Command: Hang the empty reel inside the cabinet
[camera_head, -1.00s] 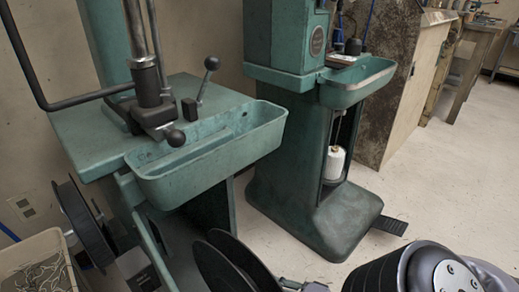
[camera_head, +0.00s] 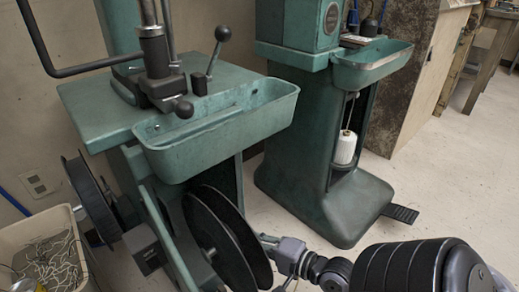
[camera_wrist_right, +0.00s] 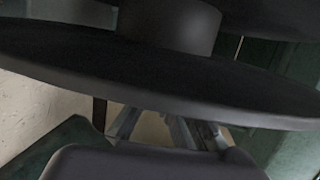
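A black two-flange reel (camera_head: 222,242) stands on edge at the lower middle of the head view, in front of the open lower part of the nearer teal cabinet (camera_head: 245,190). My right gripper (camera_head: 272,246) is at the reel's right rim and appears shut on it; its fingertips are mostly hidden. In the right wrist view the reel's broad dark flange (camera_wrist_right: 120,75) and hub (camera_wrist_right: 170,25) fill most of the picture, close to the gripper. I cannot tell whether the reel touches the cabinet. My left gripper is out of view.
Another dark reel (camera_head: 93,200) sits at the machine's left side. A bin (camera_head: 40,222) of tangled scraps stands at lower left. The teal tray (camera_head: 220,130) juts out above the held reel. A second teal machine (camera_head: 320,205) holds a white spool (camera_head: 345,148). Open floor lies at right.

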